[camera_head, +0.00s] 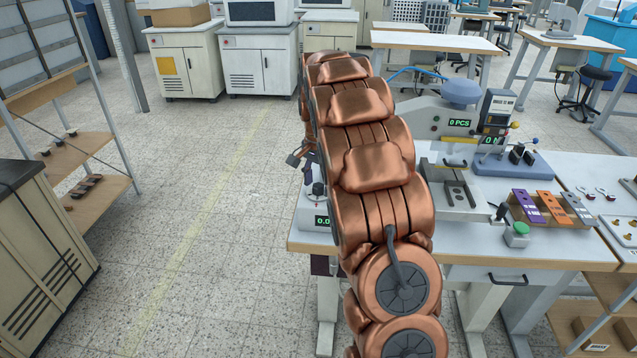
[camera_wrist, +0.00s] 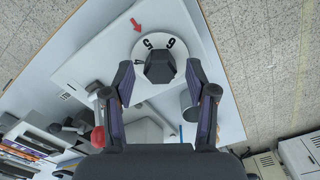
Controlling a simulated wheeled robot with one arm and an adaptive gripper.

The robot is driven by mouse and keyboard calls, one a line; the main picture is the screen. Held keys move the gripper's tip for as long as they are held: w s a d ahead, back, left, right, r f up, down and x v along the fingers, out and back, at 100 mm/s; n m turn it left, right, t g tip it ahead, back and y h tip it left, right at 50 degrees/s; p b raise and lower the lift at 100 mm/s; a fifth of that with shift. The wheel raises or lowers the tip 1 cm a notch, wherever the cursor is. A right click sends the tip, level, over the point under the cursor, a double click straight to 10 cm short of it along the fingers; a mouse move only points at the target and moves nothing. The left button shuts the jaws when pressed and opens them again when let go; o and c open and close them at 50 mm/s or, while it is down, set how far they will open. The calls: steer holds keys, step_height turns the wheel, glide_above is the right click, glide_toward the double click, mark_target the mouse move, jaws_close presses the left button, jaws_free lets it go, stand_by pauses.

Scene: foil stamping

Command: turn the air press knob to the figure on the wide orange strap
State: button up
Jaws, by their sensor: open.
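In the wrist view the knob (camera_wrist: 160,70) is a dark faceted grip on a round white dial (camera_wrist: 178,50). The figures 4, 5 and 6 show on the dial; the rest are hidden. A red arrow (camera_wrist: 136,24) lies just outside the dial, nearest the 5. My gripper (camera_wrist: 160,82) is open, with one finger on each side of the knob and gaps visible. In the head view the knob (camera_head: 318,188) shows left of my arm, above a partly hidden green display (camera_head: 322,221). The orange strap (camera_head: 553,207) lies between a purple and a grey one; its figure is too small to read.
The stamping press (camera_head: 455,120) with a "0 PCS" display stands right of my arm. A green button box (camera_head: 517,234) sits near the table's front edge. My arm hides the table's middle. Pliers (camera_head: 588,193) lie on the right table. The floor at left is clear.

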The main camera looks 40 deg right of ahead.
mark_target(318, 186)
step_height(318, 186, up, 12)
steer(key=shift+f, duration=0.25)
stand_by(0.3)
stand_by(0.5)
steer(key=s+a+n+g+p, duration=0.1)
steer(key=s+a+n, duration=0.6)
steer(key=s+a, duration=1.05)
steer(key=s+a+f+n, duration=0.3)
steer(key=s, duration=0.7)
steer(key=s+a+f+n+p, duration=0.1)
steer(key=s+a+f+n, duration=0.3)
steer(key=s, duration=0.6)
steer(key=shift+s+g, duration=0.15)
steer(key=shift+g, duration=0.25)
